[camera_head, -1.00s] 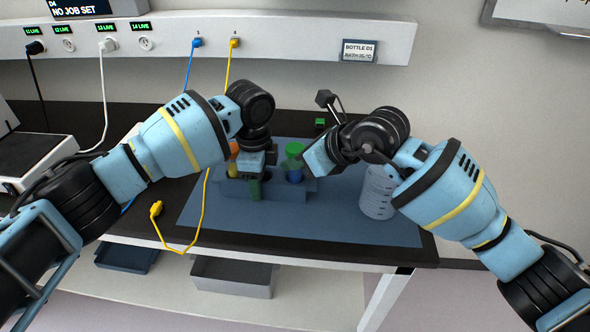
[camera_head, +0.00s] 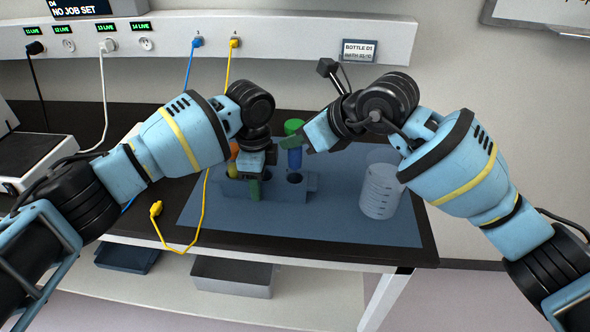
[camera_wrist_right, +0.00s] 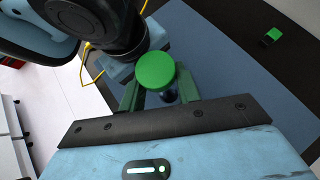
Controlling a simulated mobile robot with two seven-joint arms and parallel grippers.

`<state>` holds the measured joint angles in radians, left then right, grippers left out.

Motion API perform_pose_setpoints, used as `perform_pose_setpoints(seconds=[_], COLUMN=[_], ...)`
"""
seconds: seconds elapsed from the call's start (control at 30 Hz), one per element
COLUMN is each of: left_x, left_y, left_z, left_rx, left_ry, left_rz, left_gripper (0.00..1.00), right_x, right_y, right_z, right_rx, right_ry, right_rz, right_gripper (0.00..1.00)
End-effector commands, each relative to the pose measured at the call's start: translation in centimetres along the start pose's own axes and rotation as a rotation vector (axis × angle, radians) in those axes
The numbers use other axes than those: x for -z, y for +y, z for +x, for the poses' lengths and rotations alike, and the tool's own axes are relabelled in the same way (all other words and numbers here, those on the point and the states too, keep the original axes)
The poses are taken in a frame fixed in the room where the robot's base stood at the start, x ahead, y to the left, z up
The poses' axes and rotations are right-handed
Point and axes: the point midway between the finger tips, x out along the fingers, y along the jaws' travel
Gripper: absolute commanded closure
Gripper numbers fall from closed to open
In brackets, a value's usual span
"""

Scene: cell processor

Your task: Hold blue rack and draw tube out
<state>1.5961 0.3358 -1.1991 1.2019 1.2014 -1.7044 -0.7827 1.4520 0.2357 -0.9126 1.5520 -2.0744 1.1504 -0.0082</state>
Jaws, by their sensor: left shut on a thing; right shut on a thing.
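The blue rack (camera_head: 285,194) stands on the blue mat, with an open hole near its right end. My left gripper (camera_head: 255,187) is shut on the rack's front wall near its middle. My right gripper (camera_head: 291,142) is shut on a tube with a green cap (camera_head: 293,126) and a blue body (camera_head: 295,158). The tube is about upright, with its lower end appearing just above the hole. In the right wrist view the green cap (camera_wrist_right: 155,70) sits between my two green fingers. An orange-capped tube (camera_head: 233,150) stands in the rack's left part, partly hidden by my left arm.
A clear graduated beaker (camera_head: 380,192) stands on the mat (camera_head: 330,228) right of the rack. A yellow cable (camera_head: 203,205) hangs over the mat's left side, its plug (camera_head: 156,209) at the table's front edge. The front right of the mat is clear.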

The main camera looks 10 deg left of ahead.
Motion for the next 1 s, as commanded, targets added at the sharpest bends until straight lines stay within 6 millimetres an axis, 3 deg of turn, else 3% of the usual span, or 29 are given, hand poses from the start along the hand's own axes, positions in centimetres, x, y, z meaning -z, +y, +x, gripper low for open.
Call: perform_pose_setpoints(seconds=[1.0], left_x=[0.0], left_y=[0.0], left_z=[-0.1], left_rx=[0.001], left_ry=[0.000], left_rz=[0.000], left_gripper=[0.98], right_x=[-5.4], right_y=[0.0], right_z=[-4.3], right_rx=[0.000], right_ry=[0.000], right_rz=[0.001], right_gripper=[1.00])
